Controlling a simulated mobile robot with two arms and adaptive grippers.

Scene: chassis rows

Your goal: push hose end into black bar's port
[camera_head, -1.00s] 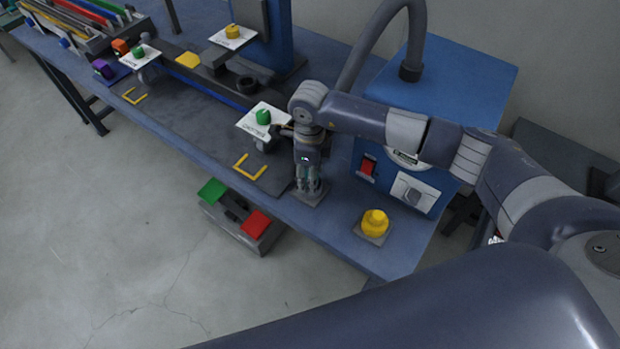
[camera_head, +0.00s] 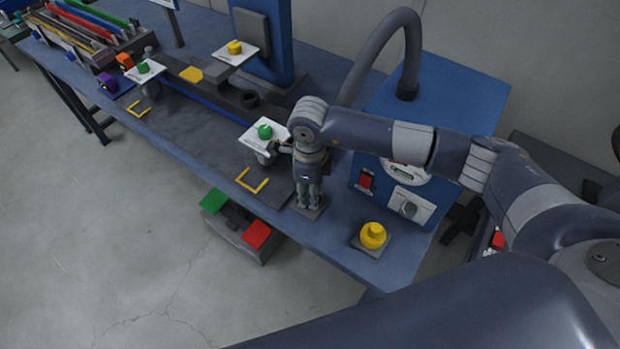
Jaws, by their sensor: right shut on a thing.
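My right gripper (camera_head: 310,201) points straight down over a small grey plate near the bench's front edge. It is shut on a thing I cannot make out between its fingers. A thick grey hose (camera_head: 365,62) rises from the blue cabinet (camera_head: 455,95), arches over and drops behind my right arm; its lower end is hidden. A long dark bar (camera_head: 171,58) runs along the back of the bench, left of my gripper and apart from it. A dark ring (camera_head: 249,99) lies near its right part. I cannot make out a port. My left gripper is not in view.
A white plate with a green knob (camera_head: 265,131) stands close left of my wrist. A yellow button (camera_head: 373,235) sits right of the gripper. A yellow corner mark (camera_head: 252,181) is on the dark mat. A box with green and red pads (camera_head: 235,222) is below the bench edge.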

